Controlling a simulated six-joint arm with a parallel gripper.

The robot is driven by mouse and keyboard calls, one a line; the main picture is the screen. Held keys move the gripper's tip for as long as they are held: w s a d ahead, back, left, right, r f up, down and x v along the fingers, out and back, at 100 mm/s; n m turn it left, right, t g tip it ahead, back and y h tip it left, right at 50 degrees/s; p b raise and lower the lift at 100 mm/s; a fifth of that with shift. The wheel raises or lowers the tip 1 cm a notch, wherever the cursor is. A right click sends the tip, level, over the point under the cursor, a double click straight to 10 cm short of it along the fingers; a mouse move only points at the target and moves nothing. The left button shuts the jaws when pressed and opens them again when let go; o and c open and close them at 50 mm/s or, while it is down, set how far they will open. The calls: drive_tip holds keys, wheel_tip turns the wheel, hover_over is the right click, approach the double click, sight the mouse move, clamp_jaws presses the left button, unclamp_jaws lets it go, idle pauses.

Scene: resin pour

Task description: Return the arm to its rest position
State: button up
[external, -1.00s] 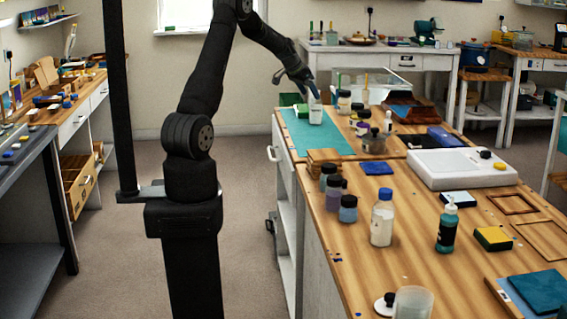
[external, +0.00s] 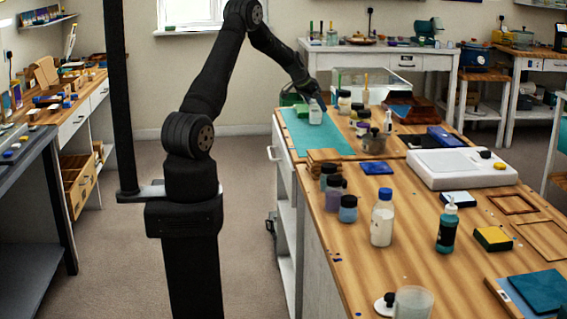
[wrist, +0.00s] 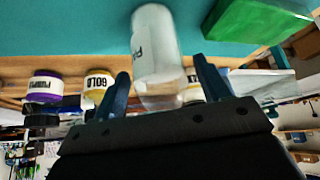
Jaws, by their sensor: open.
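My gripper (external: 318,98) is low over the far left end of the wooden bench, just above and behind a white labelled cup (external: 315,116) on a teal mat (external: 335,142). In the wrist view my two blue fingers (wrist: 165,82) are spread apart. The pale cup (wrist: 155,45) appears between and beyond them. I cannot tell whether either finger touches it. In the external view the fingers are mostly hidden by my dark wrist.
A green block (wrist: 258,20) lies beside the cup. Jars labelled purple (wrist: 45,85) and gold (wrist: 98,85) stand close by. A white scale (external: 462,168) and several bottles stand along the bench. The floor (external: 245,220) left of the bench is clear.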

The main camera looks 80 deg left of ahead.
wheel_tip(320, 180, up, 4)
drive_tip(key=shift+r, duration=0.2)
drive_tip(key=shift+w+d+r, duration=0.15)
drive_tip(key=shift+d+r, duration=0.1)
drive_tip(key=shift+d, duration=0.35)
drive_tip(key=shift+w+d+r, duration=0.15)
drive_tip(key=shift+d+r, duration=0.1)
drive_tip(key=shift+d, duration=0.2)
drive_tip(key=shift+o, duration=0.5)
